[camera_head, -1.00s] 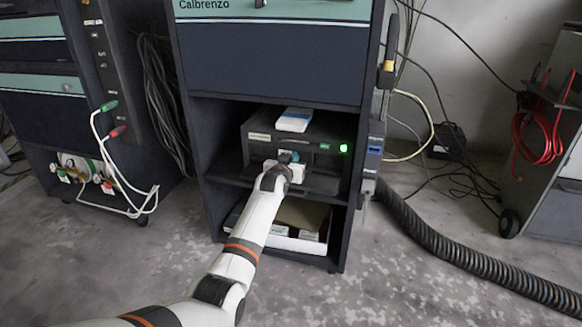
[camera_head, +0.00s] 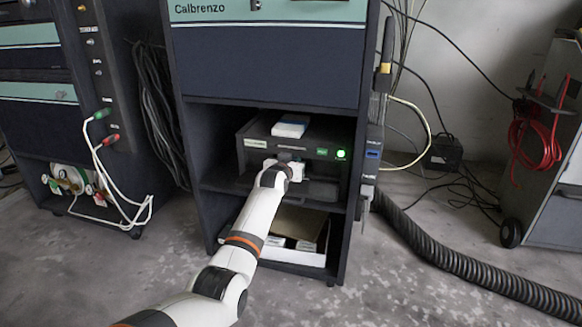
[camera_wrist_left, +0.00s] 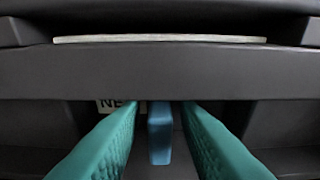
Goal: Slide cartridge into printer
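The printer (camera_head: 254,155) is a dark grey box on the middle shelf of the cabinet, with a lit green lamp at its front right. My left gripper (camera_head: 286,163) is at the printer's front, its fingertips hidden in the head view. In the left wrist view its two teal fingers (camera_wrist_left: 160,118) stand apart, with a narrow blue piece (camera_wrist_left: 160,140) between them. A gap shows on each side of this piece. It may be part of the cartridge; the rest is hidden. A dark bar of the printer (camera_wrist_left: 160,70) crosses ahead. My right gripper is not in view.
The cabinet (camera_head: 265,60) encloses the shelf on both sides. An open carton (camera_head: 310,258) sits on the shelf below. A black hose (camera_head: 450,264) runs along the floor at right.

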